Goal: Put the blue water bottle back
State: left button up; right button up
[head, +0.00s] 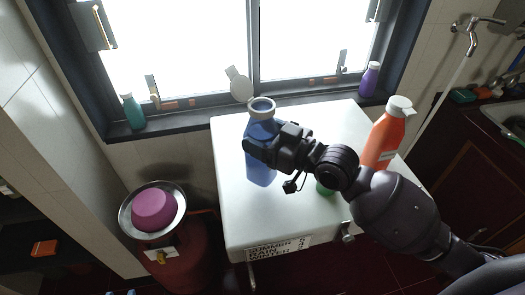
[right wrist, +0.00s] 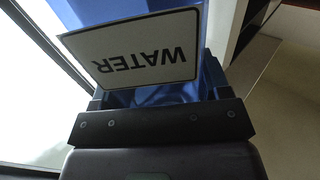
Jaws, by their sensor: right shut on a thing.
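The blue water bottle (head: 261,170) is upright over the white surface below the window. My right gripper (head: 262,150) reaches in from the right and is shut on the bottle's upper part. In the right wrist view the blue bottle (right wrist: 216,45) fills the space in front of the gripper, with its white "WATER" label (right wrist: 140,55) upside down. Whether the bottle's base touches the surface is hard to tell.
An orange bottle (head: 383,135) stands on the white top (head: 235,215), with a green thing partly hidden beside my arm. Teal (head: 133,112) and purple (head: 370,80) bottles stand on the sill. A red cylinder with a metal bowl (head: 128,208) stands at left.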

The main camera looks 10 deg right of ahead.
notch_tip(320, 180, down, 4)
jog(key=shift+f, duration=0.25)
jog(key=shift+f+b, duration=0.1)
jog(key=shift+b, duration=0.2)
jog(key=o, duration=1.3)
jog(key=shift+c, duration=0.2)
jog(key=shift+s, duration=0.1)
jog(key=b+v, duration=0.1)
jog(key=v, duration=1.1)
jog(key=shift+r, duration=0.2)
